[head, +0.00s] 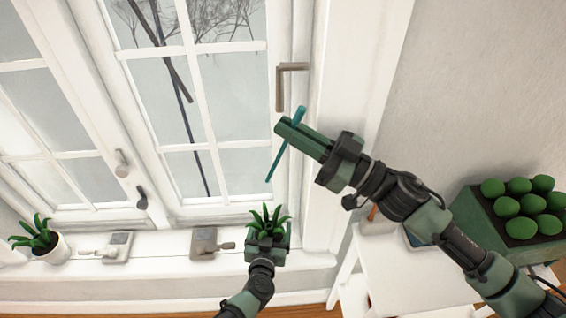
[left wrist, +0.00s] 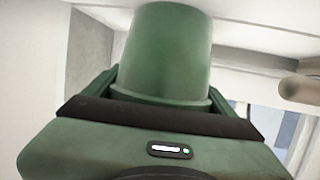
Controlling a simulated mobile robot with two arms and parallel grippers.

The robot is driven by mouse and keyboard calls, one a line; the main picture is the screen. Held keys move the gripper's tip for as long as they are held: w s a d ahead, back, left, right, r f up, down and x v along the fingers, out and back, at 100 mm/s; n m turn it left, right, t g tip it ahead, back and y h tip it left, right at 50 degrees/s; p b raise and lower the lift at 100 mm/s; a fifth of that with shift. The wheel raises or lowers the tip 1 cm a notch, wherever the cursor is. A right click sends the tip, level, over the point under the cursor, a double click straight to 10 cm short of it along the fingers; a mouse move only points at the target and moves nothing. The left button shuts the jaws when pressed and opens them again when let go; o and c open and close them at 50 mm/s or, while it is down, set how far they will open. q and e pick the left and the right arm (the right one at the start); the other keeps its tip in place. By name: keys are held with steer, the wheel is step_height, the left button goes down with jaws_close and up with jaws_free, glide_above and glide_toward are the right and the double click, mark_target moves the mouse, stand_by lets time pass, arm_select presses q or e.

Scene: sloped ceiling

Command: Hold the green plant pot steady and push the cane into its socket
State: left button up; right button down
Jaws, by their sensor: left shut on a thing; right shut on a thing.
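The green plant pot (left wrist: 170,55) fills the top of the left wrist view, between the fingers of my left gripper. In the head view its plant's green leaves (head: 268,222) rise above my left gripper (head: 267,246), which is shut on the pot at the windowsill and hides most of it. My right gripper (head: 284,126) is shut on the teal cane (head: 275,166), higher up. The cane is tilted, its lower end down and to the left. In the head view that end appears above the leaves, apart from them. The socket is hidden.
The white windowsill (head: 160,245) carries a white-potted plant (head: 47,245) and two small fixtures, one pale (head: 117,247) and one brownish (head: 204,243). A window handle (head: 290,78) is near my right gripper. A green crate of round green things (head: 470,220) is at the right.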

mark_target(283, 152)
steer(key=w+a+f+m+t+h, duration=0.1)
steer(key=h, duration=0.1)
steer(key=a+f+m+t+h, duration=0.1)
steer(key=f, duration=0.1)
steer(key=w+a+f+m+t+h, duration=0.1)
steer(key=f+h, duration=0.1)
steer(key=shift+w+a+f+m+t+h, duration=0.1)
steer(key=shift+w+f+m+t+h, duration=0.2)
steer(key=shift+w+t, duration=0.1)
steer(key=f+h, duration=0.1)
steer(key=a+f+m+h, duration=0.1)
steer(key=f, duration=0.1)
steer(key=f+m+h, duration=0.1)
steer(key=f, duration=0.1)
steer(key=shift+w+a+t+h, duration=0.15)
steer(key=shift+a+t+h, duration=0.15)
steer(key=shift+a+t, duration=0.1)
steer(key=shift+a+f+h, duration=0.15)
steer(key=shift+f+h, duration=0.15)
steer(key=shift+f, duration=0.3)
steer(key=shift+f, duration=2.9)
steer(key=shift+f, duration=0.8)
stand_by(0.5)
steer(key=shift+f, duration=0.3)
steer(key=shift+f, duration=1.35)
